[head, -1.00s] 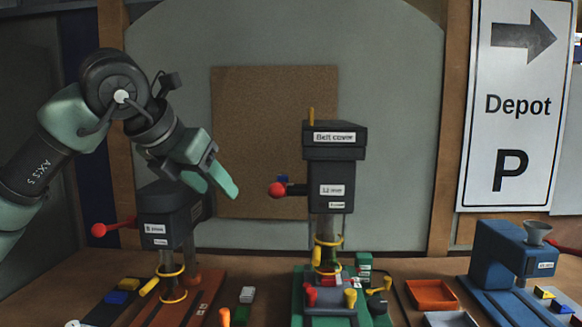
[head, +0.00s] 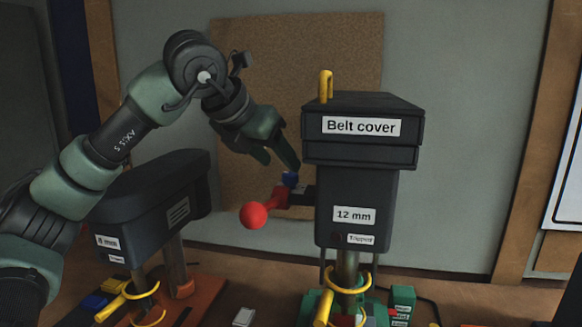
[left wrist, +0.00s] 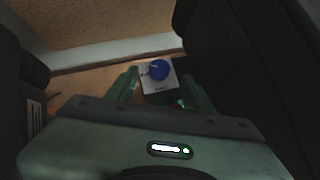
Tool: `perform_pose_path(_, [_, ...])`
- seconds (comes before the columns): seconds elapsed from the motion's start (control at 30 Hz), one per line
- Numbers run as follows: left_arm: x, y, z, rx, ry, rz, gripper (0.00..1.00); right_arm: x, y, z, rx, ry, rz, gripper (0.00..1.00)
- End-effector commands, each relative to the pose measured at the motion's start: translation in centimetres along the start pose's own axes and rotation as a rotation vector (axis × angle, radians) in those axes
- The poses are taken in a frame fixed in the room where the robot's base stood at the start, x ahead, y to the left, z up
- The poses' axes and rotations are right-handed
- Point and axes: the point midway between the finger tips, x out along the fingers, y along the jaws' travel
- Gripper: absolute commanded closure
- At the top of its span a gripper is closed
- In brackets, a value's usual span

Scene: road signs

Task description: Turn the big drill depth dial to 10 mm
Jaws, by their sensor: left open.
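The big drill (head: 358,185) is dark grey, with labels "Belt cover" and "12 mm". A small blue dial (head: 290,178) shows at its left side, just above the red-balled lever (head: 254,215). In the left wrist view the blue dial (left wrist: 159,69) sits on a white plate (left wrist: 157,84) whose marks are too small to read. My left gripper (head: 278,157) is open and empty, its fingertips just above the dial in the head view. In the left wrist view the dial lies beyond and between the two green fingers. The right gripper is not in view.
A smaller dark drill (head: 150,210) stands on an orange base to the left, under my left arm. A yellow handle (head: 325,86) tops the belt cover (head: 362,128). A cork board (head: 235,60) hangs on the wall behind. The drill body is close on the gripper's right.

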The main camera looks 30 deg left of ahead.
Motion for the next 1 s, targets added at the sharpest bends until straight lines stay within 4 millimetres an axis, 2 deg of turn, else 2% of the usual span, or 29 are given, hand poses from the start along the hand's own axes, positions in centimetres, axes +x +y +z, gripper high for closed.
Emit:
perform_pose_path(0.1, [2.0, 0.0, 0.0, -0.001, 0.005, 0.000, 0.48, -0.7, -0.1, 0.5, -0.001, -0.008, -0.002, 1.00])
perform_pose_path(0.3, [4.5, 0.0, 0.0, -0.001, 0.003, -0.001, 0.48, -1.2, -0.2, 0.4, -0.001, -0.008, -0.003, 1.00])
perform_pose_path(0.43, [5.2, 0.0, 0.0, -0.001, 0.002, 0.000, 0.48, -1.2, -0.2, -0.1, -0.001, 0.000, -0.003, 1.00])
perform_pose_path(0.67, [5.2, 0.0, 0.0, -0.001, 0.001, 0.000, 0.48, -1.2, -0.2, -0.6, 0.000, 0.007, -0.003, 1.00])
perform_pose_path(0.87, [5.2, 0.0, 0.0, -0.001, 0.001, -0.001, 1.00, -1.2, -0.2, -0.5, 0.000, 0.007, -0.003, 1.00])
perform_pose_path(1.0, [5.2, 0.0, 0.0, 0.000, 0.001, -0.002, 1.00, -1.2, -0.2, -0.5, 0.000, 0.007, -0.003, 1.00])
